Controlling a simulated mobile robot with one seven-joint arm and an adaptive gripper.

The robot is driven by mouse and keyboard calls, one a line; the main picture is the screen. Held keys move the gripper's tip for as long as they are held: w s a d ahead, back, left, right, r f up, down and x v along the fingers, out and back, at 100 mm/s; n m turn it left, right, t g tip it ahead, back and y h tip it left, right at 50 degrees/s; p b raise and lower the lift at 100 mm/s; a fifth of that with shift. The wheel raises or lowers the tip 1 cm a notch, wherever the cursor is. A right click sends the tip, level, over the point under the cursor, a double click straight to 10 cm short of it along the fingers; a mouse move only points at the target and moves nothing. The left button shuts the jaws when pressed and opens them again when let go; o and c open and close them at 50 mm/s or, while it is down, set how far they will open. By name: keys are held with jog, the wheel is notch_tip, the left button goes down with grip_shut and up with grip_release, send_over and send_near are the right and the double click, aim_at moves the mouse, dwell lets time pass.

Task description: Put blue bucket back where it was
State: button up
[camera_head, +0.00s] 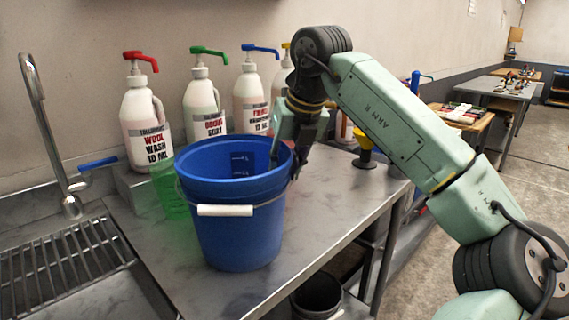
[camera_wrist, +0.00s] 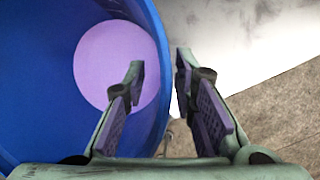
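The blue bucket (camera_head: 238,225) stands upright on the grey metal counter, its white handle grip hanging at the front. My gripper (camera_head: 286,165) points down at the bucket's right rim. In the wrist view my gripper (camera_wrist: 160,75) has one finger inside the blue bucket (camera_wrist: 40,80) and one outside, with the rim between them. A gap shows between the fingers, and they do not look clamped on the wall. A pale violet round area shows at the bucket's bottom; I cannot tell what it is.
Several pump bottles, including a red-topped one (camera_head: 145,125), stand behind the bucket along the wall. A green translucent cup (camera_head: 165,190) is close at its left. A sink rack (camera_head: 60,265) and tap (camera_head: 55,140) are at left. A yellow-black funnel (camera_head: 364,148) stands right.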

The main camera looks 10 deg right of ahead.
jog(key=v, duration=1.2)
jog(key=shift+b, duration=0.45)
jog(key=shift+s, duration=0.1)
